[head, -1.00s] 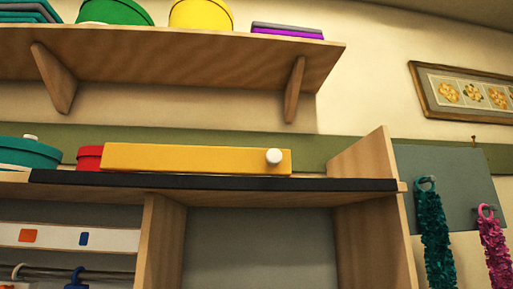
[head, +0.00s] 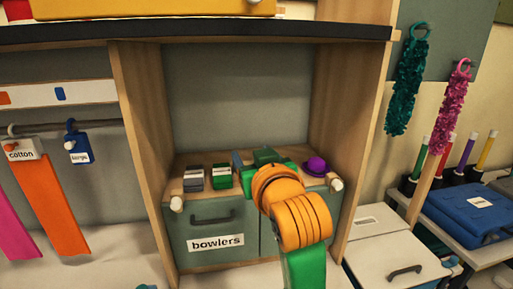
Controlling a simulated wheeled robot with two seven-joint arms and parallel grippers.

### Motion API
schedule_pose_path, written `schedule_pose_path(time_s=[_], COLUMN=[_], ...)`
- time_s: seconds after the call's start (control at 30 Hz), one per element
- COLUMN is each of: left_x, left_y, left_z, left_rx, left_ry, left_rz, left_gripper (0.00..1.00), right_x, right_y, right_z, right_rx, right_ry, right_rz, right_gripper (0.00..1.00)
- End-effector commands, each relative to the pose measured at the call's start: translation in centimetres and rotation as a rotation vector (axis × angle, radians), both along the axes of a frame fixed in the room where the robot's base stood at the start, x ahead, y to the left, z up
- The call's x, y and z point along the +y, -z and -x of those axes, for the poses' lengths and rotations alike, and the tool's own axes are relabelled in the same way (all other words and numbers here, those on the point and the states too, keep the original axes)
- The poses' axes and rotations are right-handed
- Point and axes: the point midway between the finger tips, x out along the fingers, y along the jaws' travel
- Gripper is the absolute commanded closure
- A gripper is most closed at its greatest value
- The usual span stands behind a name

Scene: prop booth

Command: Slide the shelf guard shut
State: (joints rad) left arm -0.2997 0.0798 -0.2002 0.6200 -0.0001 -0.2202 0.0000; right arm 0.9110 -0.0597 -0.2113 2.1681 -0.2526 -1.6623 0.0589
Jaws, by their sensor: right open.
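The shelf guard is a yellow panel (head: 150,10) at the top left of the head view, cut off by the picture's upper edge. It stands along a black rail (head: 200,31) on the front edge of the upper shelf. Its right end stops short of the rail's right end. Its white knob is out of view. My left gripper is not in view.
Small boxes (head: 221,175) and a purple bowler hat (head: 316,166) sit on the ledge above a drawer labelled "bowlers" (head: 215,243). Wooden uprights (head: 150,150) flank the compartment. Hangers with ties (head: 50,205) are left; feather boas (head: 407,80) and a blue case (head: 475,210) are right.

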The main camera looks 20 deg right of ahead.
Motion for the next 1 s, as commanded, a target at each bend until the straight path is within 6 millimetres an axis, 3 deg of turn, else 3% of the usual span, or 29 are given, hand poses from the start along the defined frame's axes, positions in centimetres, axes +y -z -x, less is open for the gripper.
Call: schedule_pose_path(time_s=[0.03,0.1,0.2,0.3,0.4,0.7,1.0], left_x=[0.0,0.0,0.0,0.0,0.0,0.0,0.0], left_y=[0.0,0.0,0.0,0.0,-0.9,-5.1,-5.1], left_z=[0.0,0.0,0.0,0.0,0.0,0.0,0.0], left_rx=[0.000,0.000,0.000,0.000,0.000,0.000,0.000], left_ry=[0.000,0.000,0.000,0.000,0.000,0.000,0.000], left_rz=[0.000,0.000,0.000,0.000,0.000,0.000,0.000], left_gripper=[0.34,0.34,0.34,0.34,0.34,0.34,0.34], right_x=[0.4,0.7,1.1,1.3,1.2,0.4,0.3], right_y=[-5.8,-12.6,-19.3,-22.5,-23.9,-26.2,-25.9], right_z=[0.9,3.0,6.4,8.6,8.6,3.5,2.7], right_rx=[-0.123,-0.270,-0.423,-0.502,-0.521,-0.518,-0.522], right_ry=[0.008,0.022,0.037,0.045,0.049,0.051,0.047], right_rz=[-0.004,-0.010,-0.015,-0.019,-0.020,-0.019,-0.021], right_gripper=[0.34,0.34,0.34,0.34,0.34,0.34,0.34])
